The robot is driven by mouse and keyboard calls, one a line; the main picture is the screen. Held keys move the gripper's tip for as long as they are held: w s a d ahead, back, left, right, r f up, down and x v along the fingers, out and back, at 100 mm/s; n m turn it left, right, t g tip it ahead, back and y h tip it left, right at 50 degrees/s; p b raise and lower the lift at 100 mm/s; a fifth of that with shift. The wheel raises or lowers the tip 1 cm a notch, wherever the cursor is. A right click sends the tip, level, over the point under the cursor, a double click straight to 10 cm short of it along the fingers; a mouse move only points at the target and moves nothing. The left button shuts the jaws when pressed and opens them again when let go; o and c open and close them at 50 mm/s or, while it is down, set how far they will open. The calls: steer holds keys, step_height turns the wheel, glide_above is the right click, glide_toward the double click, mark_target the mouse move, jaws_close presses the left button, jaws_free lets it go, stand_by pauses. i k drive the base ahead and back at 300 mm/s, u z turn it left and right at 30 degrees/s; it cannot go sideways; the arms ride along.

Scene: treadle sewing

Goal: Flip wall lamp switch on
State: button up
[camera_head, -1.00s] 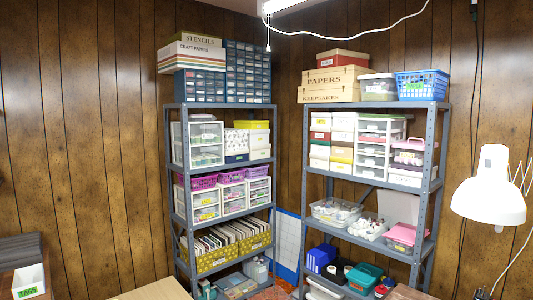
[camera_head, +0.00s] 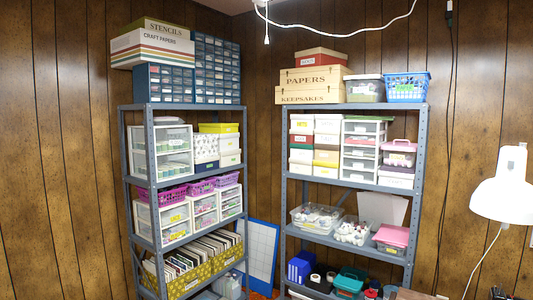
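A white wall lamp (camera_head: 503,190) with a cone shade shows at the right edge of the head view, in front of the wood-panelled wall. Its shade is cut off by the frame edge. A white cord (camera_head: 484,258) hangs below it. I cannot make out the lamp's switch clearly. My gripper is not in view.
Two grey metal shelf units stand in the corner, the left shelf (camera_head: 185,104) and the right shelf (camera_head: 352,104), both full of boxes, drawers and baskets. A pull-cord (camera_head: 267,30) hangs from the ceiling light. A dark cable (camera_head: 449,110) runs down the wall.

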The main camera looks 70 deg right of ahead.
mark_target(511, 163)
steer(key=z, duration=3.95)
steer(key=i, duration=1)
steer(key=u, duration=0.1)
steer(key=k, duration=0.5)
steer(key=z, duration=1.55)
